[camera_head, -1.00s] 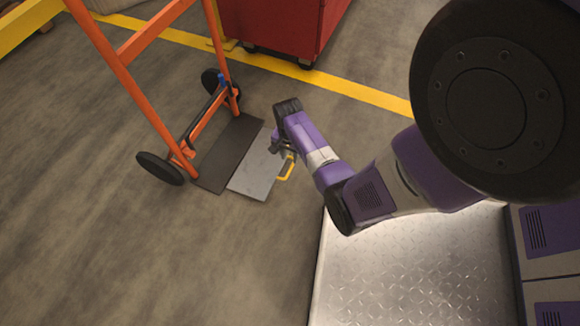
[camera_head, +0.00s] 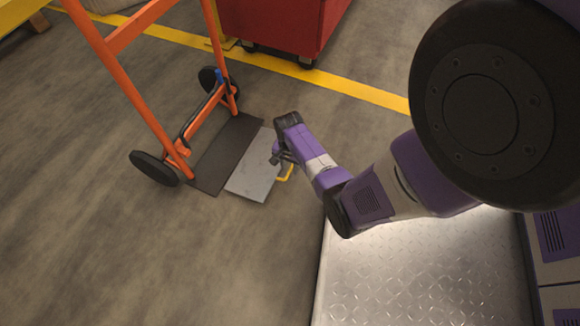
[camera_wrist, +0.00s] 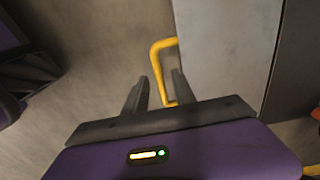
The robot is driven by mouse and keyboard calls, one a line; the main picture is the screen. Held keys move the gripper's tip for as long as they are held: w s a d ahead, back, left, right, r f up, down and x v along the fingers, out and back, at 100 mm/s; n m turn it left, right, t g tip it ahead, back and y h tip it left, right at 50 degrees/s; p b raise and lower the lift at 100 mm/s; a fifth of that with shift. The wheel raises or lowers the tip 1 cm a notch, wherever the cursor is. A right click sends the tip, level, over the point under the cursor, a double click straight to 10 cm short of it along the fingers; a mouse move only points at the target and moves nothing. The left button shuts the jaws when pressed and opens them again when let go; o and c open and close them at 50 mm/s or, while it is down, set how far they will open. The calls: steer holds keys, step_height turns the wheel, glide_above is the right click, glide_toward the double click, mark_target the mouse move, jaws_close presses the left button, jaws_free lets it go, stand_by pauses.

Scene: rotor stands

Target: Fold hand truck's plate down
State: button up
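The orange hand truck (camera_head: 122,83) stands upright at the left in the head view. A dark base plate (camera_head: 226,154) extends from its foot, with a lighter grey plate (camera_head: 254,172) beyond it, lying low near the floor; I cannot tell if it touches. A yellow handle (camera_head: 285,173) is on the grey plate's outer edge. My gripper (camera_head: 276,158) is over that edge, by the handle. In the wrist view my gripper's fingers (camera_wrist: 157,92) are apart, with part of the yellow handle (camera_wrist: 157,66) between them. The grey plate (camera_wrist: 222,50) is right of the fingers.
A red cabinet (camera_head: 283,27) on casters stands at the back, beside a yellow floor line (camera_head: 345,85). The hand truck's black wheels (camera_head: 155,168) rest on the floor. The bare floor (camera_head: 130,255) in front of the truck is clear.

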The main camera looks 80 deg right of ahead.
jaws_close()
stand_by(1.3)
